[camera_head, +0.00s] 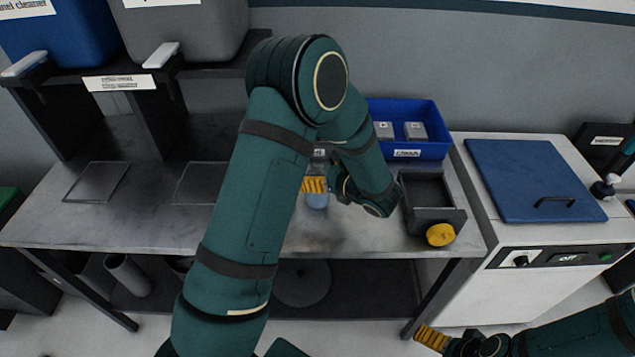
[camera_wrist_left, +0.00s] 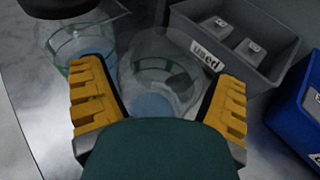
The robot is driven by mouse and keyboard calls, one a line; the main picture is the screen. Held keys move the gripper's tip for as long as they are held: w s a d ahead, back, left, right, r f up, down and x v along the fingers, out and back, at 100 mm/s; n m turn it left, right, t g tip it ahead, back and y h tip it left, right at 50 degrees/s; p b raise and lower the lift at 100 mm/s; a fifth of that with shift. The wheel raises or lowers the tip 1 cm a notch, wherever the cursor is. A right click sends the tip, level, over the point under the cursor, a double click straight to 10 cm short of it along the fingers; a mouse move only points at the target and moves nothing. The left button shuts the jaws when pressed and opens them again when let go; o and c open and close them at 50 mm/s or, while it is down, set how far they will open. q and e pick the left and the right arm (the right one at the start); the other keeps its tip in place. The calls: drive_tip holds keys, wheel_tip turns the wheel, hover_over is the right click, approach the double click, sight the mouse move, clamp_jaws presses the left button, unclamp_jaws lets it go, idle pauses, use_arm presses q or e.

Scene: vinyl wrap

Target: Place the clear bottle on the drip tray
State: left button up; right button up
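A clear bottle (camera_wrist_left: 165,72) stands between the spread yellow fingers of my left gripper (camera_wrist_left: 160,100), with gaps at its sides in the left wrist view. A second transparent bottle (camera_wrist_left: 85,48) with a dark top and bluish contents stands just left of it. In the head view, a bottle with pale blue contents (camera_head: 317,200) shows beside a yellow finger; my arm hides much of this area, and I cannot tell which bottle it is. Two flat dark plates, perhaps drip trays, lie on the table: one left (camera_head: 97,182), one nearer the middle (camera_head: 197,183). My right gripper (camera_head: 432,338) is low right, mostly one finger visible.
A grey tray labelled "used" (camera_wrist_left: 228,68) lies beyond the bottles. A blue bin (camera_head: 430,118) holds grey blocks. A dark open box (camera_head: 430,190) and a yellow round thing (camera_head: 440,235) are at right. Blue (camera_head: 60,30) and grey (camera_head: 180,35) containers sit on a rack above the plates.

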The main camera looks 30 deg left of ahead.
use_arm(q)
drive_tip(key=c, duration=0.8)
